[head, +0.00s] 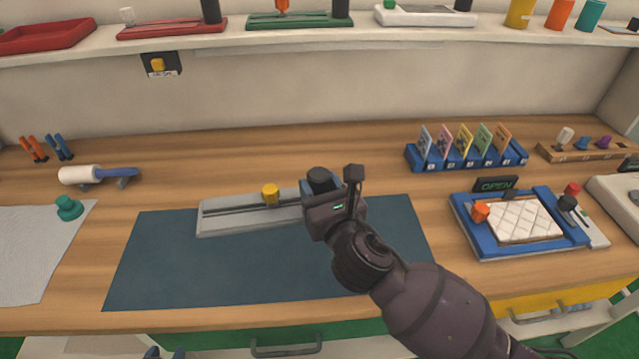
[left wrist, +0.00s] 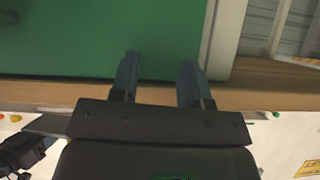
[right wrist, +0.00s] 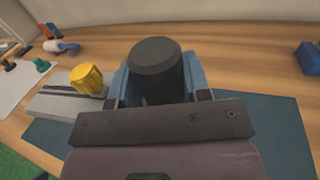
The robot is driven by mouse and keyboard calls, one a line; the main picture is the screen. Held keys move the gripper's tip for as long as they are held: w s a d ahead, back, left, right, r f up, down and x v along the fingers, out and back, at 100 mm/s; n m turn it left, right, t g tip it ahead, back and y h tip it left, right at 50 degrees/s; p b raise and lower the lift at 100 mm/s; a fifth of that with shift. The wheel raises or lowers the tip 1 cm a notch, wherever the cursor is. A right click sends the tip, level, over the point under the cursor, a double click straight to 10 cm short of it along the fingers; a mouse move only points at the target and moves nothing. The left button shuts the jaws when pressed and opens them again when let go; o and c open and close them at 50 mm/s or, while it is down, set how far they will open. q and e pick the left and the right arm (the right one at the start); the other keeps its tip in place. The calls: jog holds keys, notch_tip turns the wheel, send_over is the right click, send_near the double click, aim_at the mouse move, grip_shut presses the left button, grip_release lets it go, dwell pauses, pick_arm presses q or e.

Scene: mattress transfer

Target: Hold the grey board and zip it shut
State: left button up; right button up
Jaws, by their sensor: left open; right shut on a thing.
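The grey board (head: 228,219) lies on the dark blue mat (head: 170,270). A dark slot runs along it, and a yellow knob (head: 270,193) stands on this slot, left of my right gripper. My right gripper (head: 322,183) is shut on a black post (right wrist: 156,72) at the board's right end; the gripper and arm hide that end. In the right wrist view the yellow knob (right wrist: 87,79) stands apart from the fingers. My left gripper (left wrist: 159,66) is open and empty, low in front of the table's front edge; only its fingertips show at the bottom of the head view.
A blue tray (head: 468,225) with a white quilted pad and an OPEN sign (head: 496,184) stands at right. A blue card rack (head: 470,158) is behind it. A green knob (head: 68,208) stands on a pale sheet (head: 30,255) at left. The mat's front left is clear.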

pick_arm(q)
jog(key=shift+s+f, duration=0.15)
jog(key=shift+f, duration=0.25)
pick_arm(e)
jog(key=shift+f, duration=0.5)
pick_arm(q)
jog(key=shift+s+f+b, duration=0.2)
jog(key=shift+f+b, duration=0.1)
jog(key=shift+b, duration=0.1)
pick_arm(e)
jog(key=shift+f, duration=0.3)
pick_arm(q)
jog(key=shift+w+f+b, duration=0.15)
jog(key=shift+f+b, duration=0.3)
pick_arm(e)
jog(key=shift+f, duration=0.9)
pick_arm(q)
jog(key=shift+f, duration=0.25)
pick_arm(e)
jog(key=shift+f, duration=0.4)
pick_arm(q)
jog(key=shift+f+b, duration=0.15)
jog(key=shift+b, duration=0.15)
pick_arm(e)
jog(key=shift+f, duration=0.2)
pick_arm(q)
jog(key=shift+s+f, duration=0.4)
pick_arm(e)
jog(key=shift+f, duration=0.4)
